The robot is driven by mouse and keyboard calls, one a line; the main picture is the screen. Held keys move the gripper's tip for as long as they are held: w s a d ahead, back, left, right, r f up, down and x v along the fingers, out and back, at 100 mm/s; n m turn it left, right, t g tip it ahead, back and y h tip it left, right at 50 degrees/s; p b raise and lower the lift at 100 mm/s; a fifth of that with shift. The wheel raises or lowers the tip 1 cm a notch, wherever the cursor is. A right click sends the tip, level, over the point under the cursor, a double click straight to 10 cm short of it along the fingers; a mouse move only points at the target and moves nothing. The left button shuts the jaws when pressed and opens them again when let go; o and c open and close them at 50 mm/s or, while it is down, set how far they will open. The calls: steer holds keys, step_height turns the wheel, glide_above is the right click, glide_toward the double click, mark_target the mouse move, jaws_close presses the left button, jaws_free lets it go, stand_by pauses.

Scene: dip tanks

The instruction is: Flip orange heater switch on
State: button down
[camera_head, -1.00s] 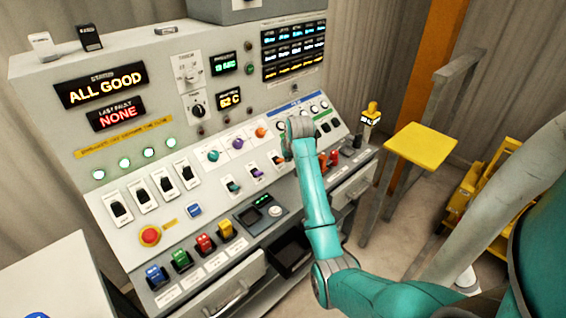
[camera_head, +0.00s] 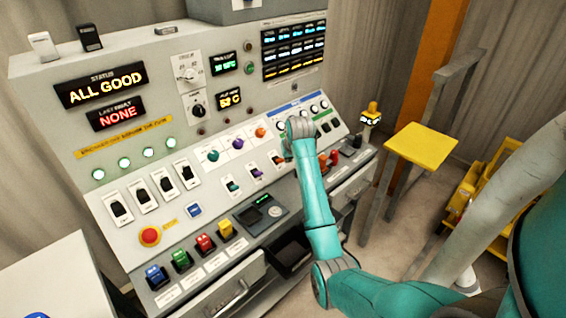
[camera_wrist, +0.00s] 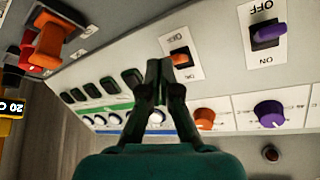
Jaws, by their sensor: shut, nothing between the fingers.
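The orange heater switch (camera_wrist: 181,59) is a small orange rocker on a white labelled plate in the wrist view, which sees the panel upside down. In the head view the orange switch (camera_head: 277,160) sits below the orange knob (camera_head: 260,132), just left of my arm. My gripper (camera_wrist: 160,66) is shut and empty, its tips together right beside the orange switch, on its left in the wrist view. I cannot tell whether they touch it. In the head view the fingers are hidden by my arm.
The purple switch (camera_wrist: 267,35) and purple knob (camera_wrist: 268,114) are to the right in the wrist view. Several dark switches (camera_wrist: 109,85) are to the left. A large orange-red lever (camera_wrist: 50,42) stands out at upper left. The status display (camera_head: 101,85) reads ALL GOOD.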

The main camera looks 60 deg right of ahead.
steer(key=shift+f, duration=1.5)
steer(key=shift+w+d+r, duration=0.1)
steer(key=shift+w+r, duration=0.3)
steer(key=shift+w, duration=0.45)
steer(key=shift+w+f, duration=0.15)
steer(key=shift+w, duration=0.1)
steer(key=shift+s, duration=0.5)
steer(key=shift+s+a+r, duration=0.15)
steer(key=shift+s+r, duration=0.4)
steer(key=shift+s, duration=0.1)
steer(key=shift+s+a+r, duration=0.15)
steer(key=shift+s+r, duration=0.4)
steer(key=shift+s, duration=0.1)
step_height(320, 180, up, 7)
steer(key=s, duration=0.2)
steer(key=shift+a, duration=0.2)
stand_by(0.5)
